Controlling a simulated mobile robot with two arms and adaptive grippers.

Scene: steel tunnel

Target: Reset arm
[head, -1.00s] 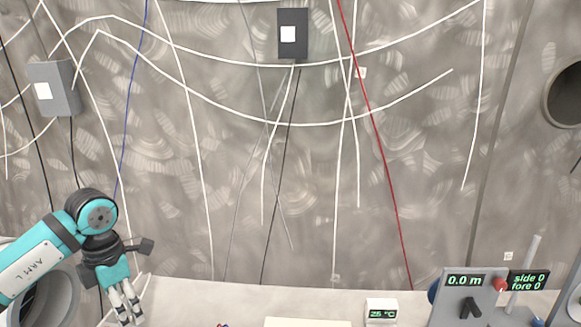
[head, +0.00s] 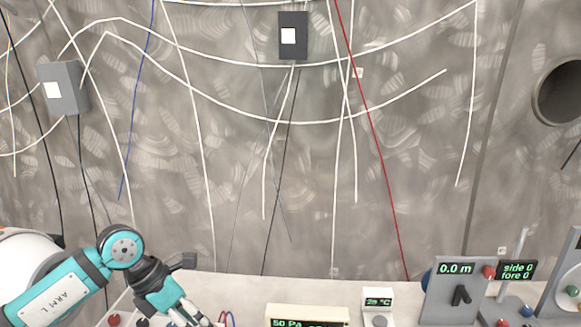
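My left arm, in teal and black and labelled ARM L, comes in at the lower left of the head view. It is bent at the elbow joint and points down to the right. My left gripper (head: 197,318) is at the bottom edge above the left part of the pale console (head: 235,287). Its fingertips are small and partly cut off, so I cannot tell whether they are apart. I see nothing clearly held in it. My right arm and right gripper are out of view.
On the console stand a 50 Pa display (head: 306,316), a 25 °C display (head: 378,302) and a grey 0.0 m panel with a black lever (head: 455,270). A side/fore display (head: 516,271) stands farther right. Loose cables hang on the wall behind.

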